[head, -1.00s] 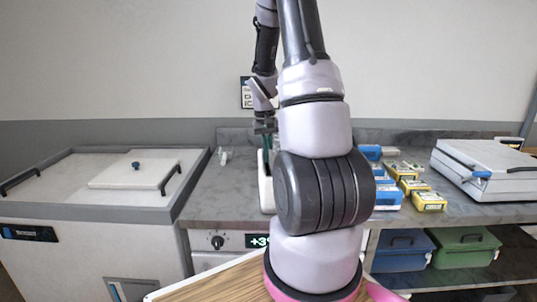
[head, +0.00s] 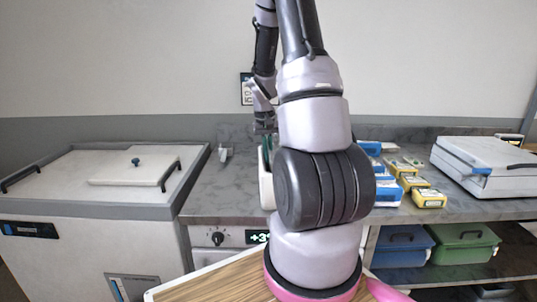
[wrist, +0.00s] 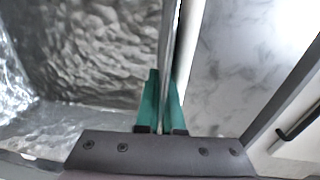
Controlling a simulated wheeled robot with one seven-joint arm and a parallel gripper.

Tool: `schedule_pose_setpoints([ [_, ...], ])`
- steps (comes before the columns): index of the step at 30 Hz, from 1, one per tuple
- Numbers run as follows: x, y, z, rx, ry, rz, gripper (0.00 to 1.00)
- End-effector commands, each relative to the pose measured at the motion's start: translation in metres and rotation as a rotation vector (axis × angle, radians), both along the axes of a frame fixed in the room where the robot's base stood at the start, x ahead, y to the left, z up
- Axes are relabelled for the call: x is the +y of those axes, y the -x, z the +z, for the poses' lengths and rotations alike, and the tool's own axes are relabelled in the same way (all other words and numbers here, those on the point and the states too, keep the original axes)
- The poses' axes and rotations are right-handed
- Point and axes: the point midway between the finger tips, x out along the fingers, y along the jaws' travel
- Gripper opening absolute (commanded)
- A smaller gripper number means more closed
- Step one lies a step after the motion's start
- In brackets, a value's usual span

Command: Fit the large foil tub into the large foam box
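In the wrist view, the large foil tub (wrist: 95,45) shows as crumpled silver foil filling the left side, with a thin upright rim. My gripper (wrist: 161,100) has green fingertips, which are close together on either side of that rim and appear shut on it. A narrow white strip (wrist: 188,55), probably the foam box wall, runs just right of the rim. In the head view, a white box (head: 265,188), likely the large foam box, stands on the counter mostly behind my arm. My gripper (head: 266,138) is at its top. How deep the tub sits is hidden.
The grey marbled counter (head: 215,190) has free room left of the box. A white chest with a lid (head: 130,172) stands at left. Blue and yellow packs (head: 428,198) and a pale case (head: 488,165) are at right. Lidded bins (head: 465,243) sit below.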

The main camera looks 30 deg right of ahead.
Motion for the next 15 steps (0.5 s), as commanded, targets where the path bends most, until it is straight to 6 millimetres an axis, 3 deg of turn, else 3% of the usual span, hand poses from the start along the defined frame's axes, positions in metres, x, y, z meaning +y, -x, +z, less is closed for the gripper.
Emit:
schedule_pose_setpoints([
  [15,-0.0001,-0.0004,0.0023,-0.001,0.0,0.0,0.0],
])
